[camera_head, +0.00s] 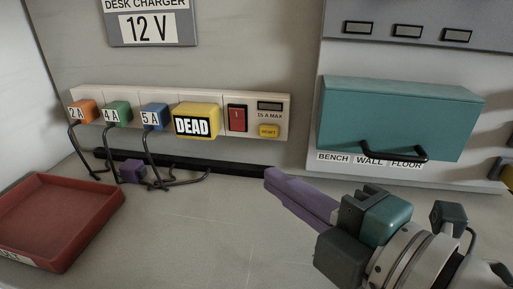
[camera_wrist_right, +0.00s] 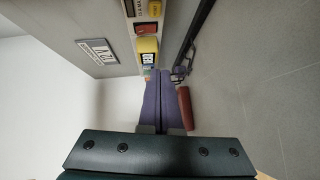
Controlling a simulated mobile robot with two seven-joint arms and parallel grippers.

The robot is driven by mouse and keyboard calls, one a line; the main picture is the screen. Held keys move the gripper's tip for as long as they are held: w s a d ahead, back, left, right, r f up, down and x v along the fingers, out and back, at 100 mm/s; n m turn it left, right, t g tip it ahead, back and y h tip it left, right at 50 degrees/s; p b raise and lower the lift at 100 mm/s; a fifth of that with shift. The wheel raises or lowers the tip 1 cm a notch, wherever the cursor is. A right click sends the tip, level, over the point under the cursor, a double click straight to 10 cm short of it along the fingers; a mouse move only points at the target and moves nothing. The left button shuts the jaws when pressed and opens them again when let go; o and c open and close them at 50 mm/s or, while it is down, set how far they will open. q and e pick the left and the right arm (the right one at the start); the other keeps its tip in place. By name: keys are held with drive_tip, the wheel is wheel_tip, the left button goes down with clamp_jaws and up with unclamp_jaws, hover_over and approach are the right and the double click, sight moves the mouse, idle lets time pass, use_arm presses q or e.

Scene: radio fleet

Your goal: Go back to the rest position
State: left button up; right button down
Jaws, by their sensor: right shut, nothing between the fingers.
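My right gripper (camera_head: 270,178) has long purple fingers and shows at the lower right of the head view, above the bench. Its fingers are shut together with nothing between them, and they point left toward the power strip. In the wrist view the two purple fingers (camera_wrist_right: 166,80) lie side by side. The fingertips appear apart from the strip, the cables and the tray. My left gripper is not in view.
A power strip (camera_head: 285,105) with orange, green and blue plugs, a yellow DEAD block (camera_head: 196,121) and a red switch (camera_head: 237,118) runs along the wall. A red tray (camera_head: 60,205) lies left. A teal box (camera_head: 395,110) with a black handle is right.

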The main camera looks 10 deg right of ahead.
drive_tip(key=s+d+r+m+g+h+p, duration=0.45)
drive_tip(key=d+r+m+h+p, duration=0.3)
drive_tip(key=m+p, duration=0.5)
drive_tip(key=s+d+r+m+g+p, duration=0.25)
drive_tip(key=s+m+p, duration=0.2)
drive_tip(key=s, duration=0.35)
drive_tip(key=s+d+r+m+g+p, duration=0.1)
drive_tip(key=s+r+m+g+p, duration=0.35)
drive_tip(key=s, duration=0.25)
wheel_tip(320, 180, up, 35)
drive_tip(key=n+p, duration=0.1)
drive_tip(key=p, duration=3.5)
drive_tip(key=shift+w+d+r, duration=0.2)
drive_tip(key=shift+t, duration=0.25)
